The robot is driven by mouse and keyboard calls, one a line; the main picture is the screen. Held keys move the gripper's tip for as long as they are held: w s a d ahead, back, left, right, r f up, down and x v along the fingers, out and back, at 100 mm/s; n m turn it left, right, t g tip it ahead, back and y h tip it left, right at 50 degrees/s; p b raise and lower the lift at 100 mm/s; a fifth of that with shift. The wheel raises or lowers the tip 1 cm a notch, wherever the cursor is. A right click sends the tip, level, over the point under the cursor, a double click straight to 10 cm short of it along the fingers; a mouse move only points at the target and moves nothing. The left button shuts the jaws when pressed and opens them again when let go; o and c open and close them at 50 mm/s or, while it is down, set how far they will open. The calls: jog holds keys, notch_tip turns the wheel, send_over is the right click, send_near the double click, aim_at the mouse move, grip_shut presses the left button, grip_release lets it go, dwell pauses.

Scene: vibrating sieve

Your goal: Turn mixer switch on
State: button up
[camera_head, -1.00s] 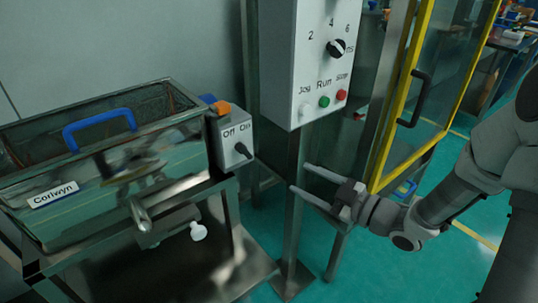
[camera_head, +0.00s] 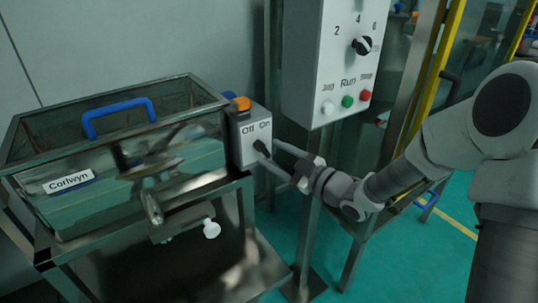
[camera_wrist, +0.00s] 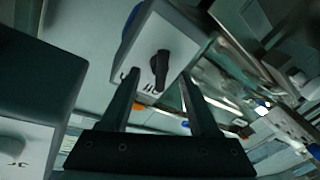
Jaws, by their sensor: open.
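The mixer switch is a black rotary knob (camera_head: 261,147) on a grey box (camera_head: 241,140) marked Off and On, at the right end of the Corlwyn mixer (camera_head: 130,165). The knob also shows in the wrist view (camera_wrist: 160,68), on the box's pale face (camera_wrist: 172,40). My gripper (camera_head: 272,157) is open, its fingers pointing left at the box face. In the wrist view my fingers (camera_wrist: 157,95) lie apart, with the knob ahead of and between their tips. I cannot tell whether a finger touches the box. Nothing is held.
An orange button (camera_head: 241,103) sits on top of the switch box. A metal post stands below the panel.

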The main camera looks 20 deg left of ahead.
jog(key=shift+x, duration=1.15)
grip_shut()
